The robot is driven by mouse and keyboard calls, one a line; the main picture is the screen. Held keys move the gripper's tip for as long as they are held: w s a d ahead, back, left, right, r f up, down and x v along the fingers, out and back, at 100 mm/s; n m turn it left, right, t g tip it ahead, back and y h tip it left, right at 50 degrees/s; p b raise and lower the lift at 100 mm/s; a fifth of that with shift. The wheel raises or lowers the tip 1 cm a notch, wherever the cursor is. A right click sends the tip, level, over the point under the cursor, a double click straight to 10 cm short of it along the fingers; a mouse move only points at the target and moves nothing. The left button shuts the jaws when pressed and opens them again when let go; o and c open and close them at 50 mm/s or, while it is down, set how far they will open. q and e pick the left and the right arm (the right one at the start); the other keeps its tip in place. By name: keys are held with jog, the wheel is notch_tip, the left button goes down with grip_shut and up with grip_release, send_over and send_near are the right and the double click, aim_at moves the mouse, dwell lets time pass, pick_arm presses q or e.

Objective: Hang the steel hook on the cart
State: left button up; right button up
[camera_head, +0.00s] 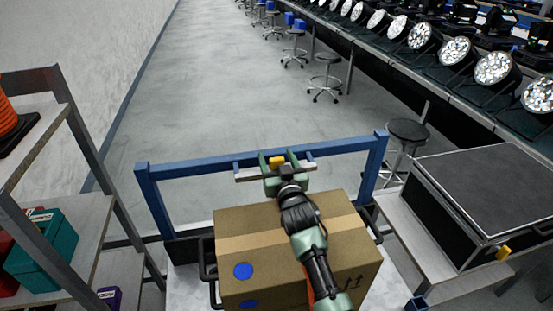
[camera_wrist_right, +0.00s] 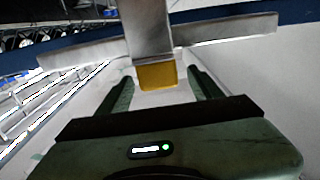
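The steel hook (camera_wrist_right: 210,32) is a grey crosspiece with a stem and a yellow end (camera_wrist_right: 156,76). In the head view its grey bar (camera_head: 248,176) lies along the top rail of the blue cart frame (camera_head: 200,164), and the yellow part (camera_head: 277,161) shows near the rail's middle. My right gripper (camera_head: 287,163) is at the hook. In the right wrist view its green fingers (camera_wrist_right: 160,88) stand apart on both sides of the yellow end, with gaps showing. I cannot tell whether the hook bears on the rail. My left gripper is out of view.
A cardboard box (camera_head: 240,238) sits on the cart under my right arm. A shelf (camera_head: 88,235) with a teal case (camera_head: 45,250) stands left. A black case (camera_head: 490,185) lies on a bench at right. Stools (camera_head: 408,130) and stage lights line the right; open floor lies beyond the cart.

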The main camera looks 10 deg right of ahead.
jog(key=shift+f, duration=0.1)
jog(key=shift+s, duration=0.1)
jog(key=shift+s, duration=0.3)
jog(key=s+b, duration=0.1)
jog(key=s, duration=0.6)
jog(key=shift+s, duration=0.1)
